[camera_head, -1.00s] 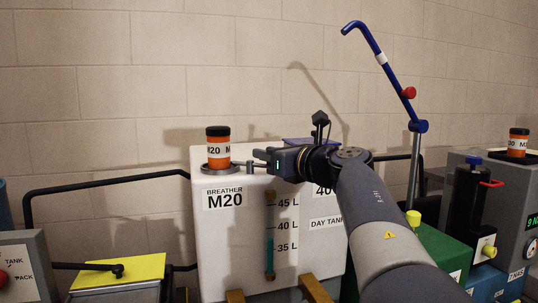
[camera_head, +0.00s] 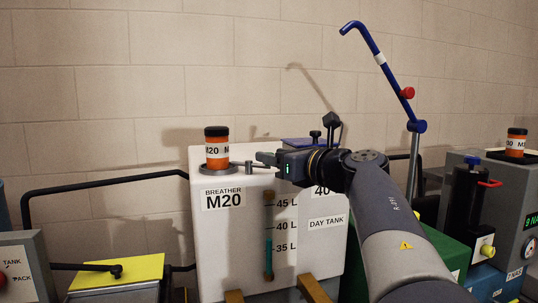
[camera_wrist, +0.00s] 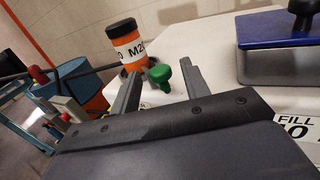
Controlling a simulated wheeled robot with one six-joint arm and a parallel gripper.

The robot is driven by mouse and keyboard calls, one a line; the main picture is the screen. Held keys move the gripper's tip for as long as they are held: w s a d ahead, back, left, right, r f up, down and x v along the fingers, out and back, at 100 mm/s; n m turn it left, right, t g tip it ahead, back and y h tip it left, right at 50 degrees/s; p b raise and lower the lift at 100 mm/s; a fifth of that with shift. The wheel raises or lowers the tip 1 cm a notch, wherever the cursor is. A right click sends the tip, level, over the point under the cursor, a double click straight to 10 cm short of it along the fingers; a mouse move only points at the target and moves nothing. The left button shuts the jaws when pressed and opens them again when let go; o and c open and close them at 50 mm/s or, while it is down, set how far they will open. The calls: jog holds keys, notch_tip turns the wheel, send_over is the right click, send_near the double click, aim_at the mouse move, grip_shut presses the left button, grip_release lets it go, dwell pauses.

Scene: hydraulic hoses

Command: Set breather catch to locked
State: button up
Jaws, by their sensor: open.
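The orange breather (camera_head: 217,150) with a black cap and M20 label stands upright on a grey round base on the white tank. It also shows in the wrist view (camera_wrist: 126,46). A short catch arm (camera_head: 240,164) reaches right from its base. A green knob (camera_wrist: 161,75), likely the catch's handle, shows in the wrist view between and beyond my fingertips. My gripper (camera_head: 264,158) is open and empty, just right of the catch in the head view. Its two fingers also show in the wrist view (camera_wrist: 158,82). I see no contact with the knob. Any lock marking is not readable.
The white day tank (camera_head: 215,245) carries a level gauge (camera_head: 268,235). A blue lid with a black knob (camera_wrist: 285,30) lies right of my gripper in the wrist view. A blue bent lever (camera_head: 385,65) rises at the right. Free air lies above the tank.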

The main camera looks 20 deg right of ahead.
aim_at(251, 162)
jog(key=v, duration=0.8)
jog(key=x, duration=1.1)
jog(key=shift+s, duration=0.1)
